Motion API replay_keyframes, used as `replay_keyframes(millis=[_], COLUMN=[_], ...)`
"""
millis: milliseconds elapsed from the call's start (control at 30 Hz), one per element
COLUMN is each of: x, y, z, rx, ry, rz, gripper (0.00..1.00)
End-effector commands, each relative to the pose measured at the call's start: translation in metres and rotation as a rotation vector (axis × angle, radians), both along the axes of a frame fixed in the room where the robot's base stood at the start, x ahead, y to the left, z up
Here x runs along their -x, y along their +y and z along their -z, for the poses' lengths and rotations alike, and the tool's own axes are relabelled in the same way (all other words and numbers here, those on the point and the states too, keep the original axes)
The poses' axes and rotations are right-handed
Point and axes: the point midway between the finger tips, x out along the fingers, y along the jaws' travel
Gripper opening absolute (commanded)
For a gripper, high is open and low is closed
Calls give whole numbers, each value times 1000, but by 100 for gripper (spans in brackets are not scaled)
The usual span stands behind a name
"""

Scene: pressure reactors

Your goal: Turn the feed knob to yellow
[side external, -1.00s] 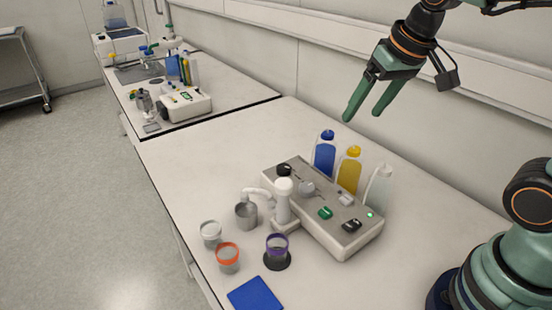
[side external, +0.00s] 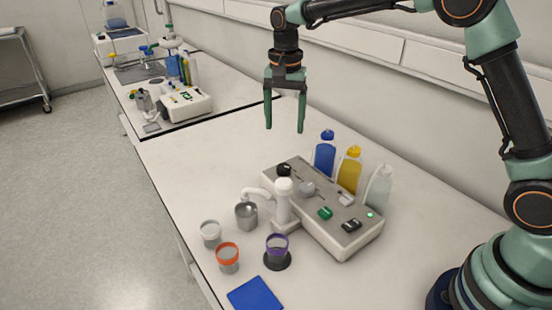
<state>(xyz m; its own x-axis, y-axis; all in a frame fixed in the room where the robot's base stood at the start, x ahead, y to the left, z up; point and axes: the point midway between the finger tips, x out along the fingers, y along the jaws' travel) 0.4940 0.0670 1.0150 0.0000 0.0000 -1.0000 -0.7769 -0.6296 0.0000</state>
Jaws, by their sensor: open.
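The reactor's control box (side external: 335,238) stands on the bench with its sloped panel facing up. A black round knob (side external: 284,169) sits at its far left end and a grey round knob (side external: 307,188) sits nearer the middle. I cannot tell from labels which one is the feed knob, nor where either points. A blue bottle (side external: 325,157), a yellow bottle (side external: 348,172) and a clear bottle (side external: 378,188) stand behind the box. My gripper (side external: 284,129) is open and empty, pointing down in the air above the far left end of the box, apart from everything.
A white stirrer post (side external: 283,203) rises at the box's front left. A metal cup (side external: 246,215), white-rimmed jar (side external: 210,234), orange-rimmed jar (side external: 228,257) and purple-rimmed jar (side external: 277,246) stand in front, near a blue pad (side external: 255,295).

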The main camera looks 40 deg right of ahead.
Motion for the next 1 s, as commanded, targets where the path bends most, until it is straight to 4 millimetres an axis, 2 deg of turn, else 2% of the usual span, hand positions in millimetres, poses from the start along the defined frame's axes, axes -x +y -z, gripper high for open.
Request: replay_keyframes(millis=[167, 600, 800, 1000], x=[0, 1, 0, 0], y=[0, 0, 0, 0], z=[17, 97, 116, 120], rx=[0, 1, 0, 0], ry=[5, 4, 1, 0], rz=[2, 1, 0, 0], gripper=[77, 77, 77, 77])
